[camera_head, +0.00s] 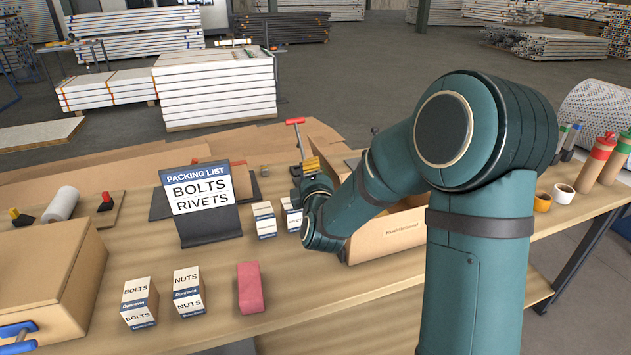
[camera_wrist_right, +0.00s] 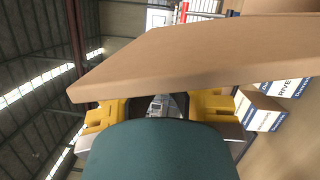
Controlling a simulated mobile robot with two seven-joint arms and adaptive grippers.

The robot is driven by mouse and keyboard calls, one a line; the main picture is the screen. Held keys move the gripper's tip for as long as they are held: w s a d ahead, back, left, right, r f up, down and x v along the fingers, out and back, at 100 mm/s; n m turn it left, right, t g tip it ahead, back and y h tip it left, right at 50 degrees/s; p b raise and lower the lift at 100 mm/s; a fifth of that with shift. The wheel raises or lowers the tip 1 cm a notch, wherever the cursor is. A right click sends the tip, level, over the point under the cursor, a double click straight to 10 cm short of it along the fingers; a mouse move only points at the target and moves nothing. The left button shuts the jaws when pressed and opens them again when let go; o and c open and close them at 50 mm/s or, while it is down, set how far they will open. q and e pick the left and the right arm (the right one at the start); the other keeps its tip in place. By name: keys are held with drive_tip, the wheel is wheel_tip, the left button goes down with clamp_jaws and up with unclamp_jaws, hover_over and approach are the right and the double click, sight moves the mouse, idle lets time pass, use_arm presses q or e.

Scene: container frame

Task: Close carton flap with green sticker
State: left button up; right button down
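The open cardboard carton (camera_head: 392,240) stands on the table right of centre, largely hidden behind my right arm. No green sticker shows in either view. My right gripper (camera_head: 310,167), with yellow fingers, is at the carton's left side in the head view. In the right wrist view the gripper (camera_wrist_right: 165,108) has its yellow fingers wide apart, with nothing visibly held. A broad brown cardboard panel (camera_wrist_right: 200,52), seemingly a carton flap, crosses just beyond the fingers; I cannot tell whether they touch it. My left gripper is out of view.
A packing list stand (camera_head: 205,203) and small labelled boxes (camera_head: 264,219) stand left of the gripper. Bolts (camera_head: 139,302) and nuts (camera_head: 188,291) boxes and a red block (camera_head: 250,287) are nearer. A large closed box (camera_head: 45,275) is at left. Tape rolls (camera_head: 562,193) and bottles (camera_head: 597,160) are at right.

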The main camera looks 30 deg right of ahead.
drive_tip(key=shift+x, duration=1.5)
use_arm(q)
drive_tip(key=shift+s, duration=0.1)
